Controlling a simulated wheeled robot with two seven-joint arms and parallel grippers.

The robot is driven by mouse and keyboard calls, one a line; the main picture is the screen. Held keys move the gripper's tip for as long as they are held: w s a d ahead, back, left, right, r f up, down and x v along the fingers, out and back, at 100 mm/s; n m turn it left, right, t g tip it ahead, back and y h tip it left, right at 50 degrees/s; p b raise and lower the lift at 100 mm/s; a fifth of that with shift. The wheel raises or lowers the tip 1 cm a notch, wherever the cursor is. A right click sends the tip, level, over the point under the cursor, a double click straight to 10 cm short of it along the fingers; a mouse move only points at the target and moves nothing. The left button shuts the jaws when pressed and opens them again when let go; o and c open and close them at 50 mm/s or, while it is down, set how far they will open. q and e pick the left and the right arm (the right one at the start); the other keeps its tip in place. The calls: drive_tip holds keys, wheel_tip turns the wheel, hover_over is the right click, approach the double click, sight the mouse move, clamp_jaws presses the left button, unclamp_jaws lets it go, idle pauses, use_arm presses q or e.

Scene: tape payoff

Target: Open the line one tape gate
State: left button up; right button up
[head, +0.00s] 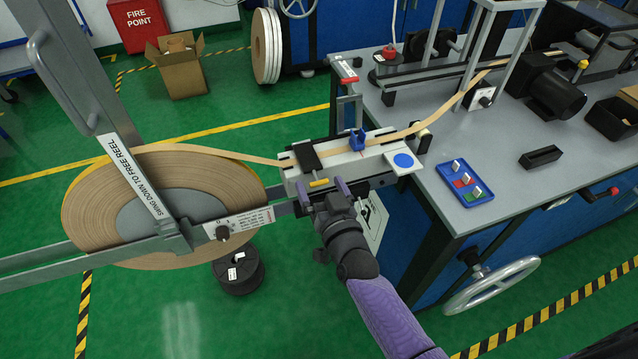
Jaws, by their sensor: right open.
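No part in view reads as line one tape gate, so I cannot tell for sure which one it is. A white tape guide unit (338,163) sits at the table's left end, with a black block (306,158), a blue clamp (357,140) and a small yellow handle (318,183) on its front. The tan tape (250,158) runs from the large reel (95,205) into this unit and on over the table. My right gripper (322,190) is open at the unit's front edge, its purple fingers on either side of the yellow handle. I cannot tell whether they touch it. My left gripper is not in view.
A grey arm (85,75) labelled "swing down to free reel" slants across the reel. A red-topped bracket (348,80) stands behind the unit. The grey table (440,195) holds a blue tray (463,182), a black block (540,157) and a motor. A handwheel (492,287) juts out below.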

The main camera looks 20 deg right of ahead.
sight(310, 164)
drive_tip(key=shift+w, duration=1.25)
drive_tip(key=shift+c, duration=0.2)
clamp_jaws()
